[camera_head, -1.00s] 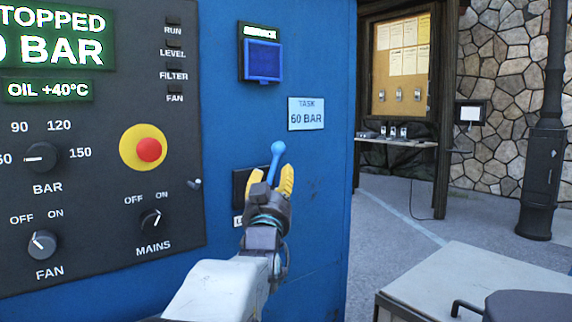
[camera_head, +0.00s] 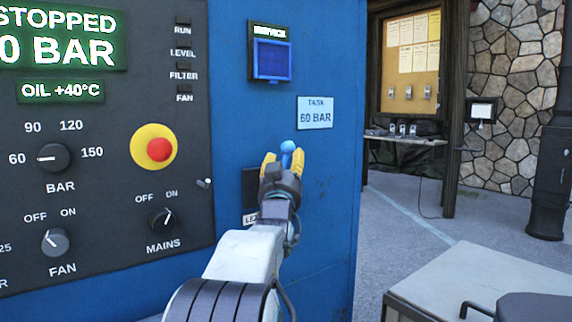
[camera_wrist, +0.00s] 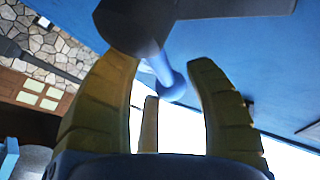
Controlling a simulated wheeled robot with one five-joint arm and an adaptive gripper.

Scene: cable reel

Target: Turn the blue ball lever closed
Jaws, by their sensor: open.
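The blue ball lever (camera_head: 288,147) stands out from the blue cabinet wall, below the "TASK 60 BAR" label (camera_head: 315,113). Its ball shows just above and between the yellow fingertips of my gripper (camera_head: 283,160); its shaft is mostly hidden behind the gripper. In the wrist view the blue ball (camera_wrist: 172,88) and part of its shaft lie between the two spread fingers of my gripper (camera_wrist: 163,65), nearer the right finger. The gripper is open and not closed on the ball. I cannot tell whether a finger touches it.
A dark control panel with the red stop button (camera_head: 159,149) and the MAINS knob (camera_head: 162,219) lies left of my arm. A grey-topped bench (camera_head: 450,272) stands at lower right.

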